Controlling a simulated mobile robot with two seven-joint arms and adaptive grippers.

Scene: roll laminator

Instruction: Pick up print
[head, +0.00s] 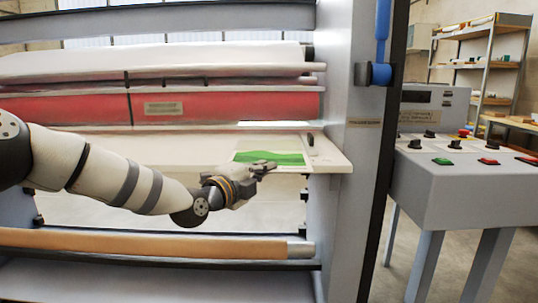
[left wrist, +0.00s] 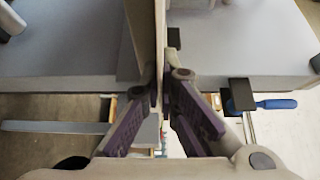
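The print (head: 272,158) is a flat sheet with a green and white picture. It lies on the cream feed table (head: 180,150) near its right end. My left gripper (head: 268,167) is at the table's front edge, over the near part of the print, and hides some of it. In the left wrist view the fingers (left wrist: 162,82) are apart, one on each side of a thin upright-looking edge (left wrist: 160,35). I cannot tell whether the print's edge is between them. My right gripper is not in view.
The laminator's red panel (head: 220,107) and rollers are behind the table. A grey side frame (head: 345,200) stands close to the right, with a blue lever (head: 381,72). A control console (head: 460,185) is farther right. A brown roller (head: 150,243) runs below.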

